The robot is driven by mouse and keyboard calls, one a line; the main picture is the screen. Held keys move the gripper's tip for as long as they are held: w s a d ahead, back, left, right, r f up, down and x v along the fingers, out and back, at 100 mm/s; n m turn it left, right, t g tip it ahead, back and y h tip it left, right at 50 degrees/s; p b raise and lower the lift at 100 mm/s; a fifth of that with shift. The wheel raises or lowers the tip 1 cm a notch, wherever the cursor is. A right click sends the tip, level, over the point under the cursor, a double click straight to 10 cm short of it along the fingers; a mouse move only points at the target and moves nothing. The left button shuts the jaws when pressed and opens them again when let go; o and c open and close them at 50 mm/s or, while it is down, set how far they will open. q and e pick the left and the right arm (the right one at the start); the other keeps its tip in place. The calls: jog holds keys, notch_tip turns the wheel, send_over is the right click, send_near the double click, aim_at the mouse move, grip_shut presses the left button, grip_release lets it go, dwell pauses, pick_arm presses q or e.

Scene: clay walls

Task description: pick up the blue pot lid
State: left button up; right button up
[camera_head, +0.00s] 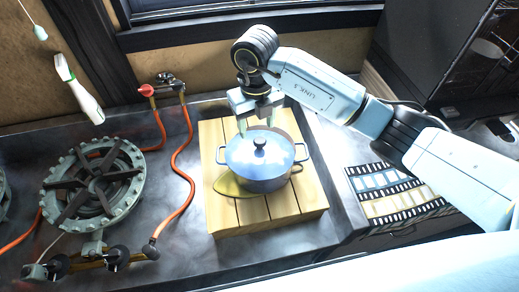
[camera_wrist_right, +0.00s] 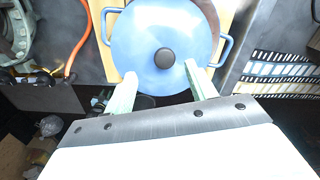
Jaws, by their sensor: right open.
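The blue pot lid (camera_head: 259,151) sits on the blue pot (camera_head: 262,180), with a dark round knob on top. In the right wrist view the lid (camera_wrist_right: 140,40) fills the upper middle, its knob (camera_wrist_right: 164,58) just beyond the fingertips. My right gripper (camera_head: 256,126) is open and comes down over the far side of the lid. In the right wrist view its two pale fingers (camera_wrist_right: 160,72) stand apart, one to either side of the knob's near side, with nothing between them. I cannot tell whether the fingertips touch the lid. My left gripper is not in view.
The pot stands on a wooden board (camera_head: 284,207) with a yellow-green leaf-shaped item (camera_head: 234,188) beside it. A gas burner (camera_head: 93,184) with red hoses (camera_head: 183,177) is at left. A film-strip mat (camera_head: 391,190) lies at right. Bare counter shows left of the board.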

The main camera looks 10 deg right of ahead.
aim_at(260, 141)
jog(key=f, duration=0.3)
jog(key=f+p, duration=0.1)
jog(key=shift+s+d+f, duration=0.2)
jog(key=shift+s+d, duration=0.1)
jog(key=shift+d, duration=0.1)
jog(key=shift+f, duration=0.35)
jog(key=shift+c, duration=0.4)
grip_shut()
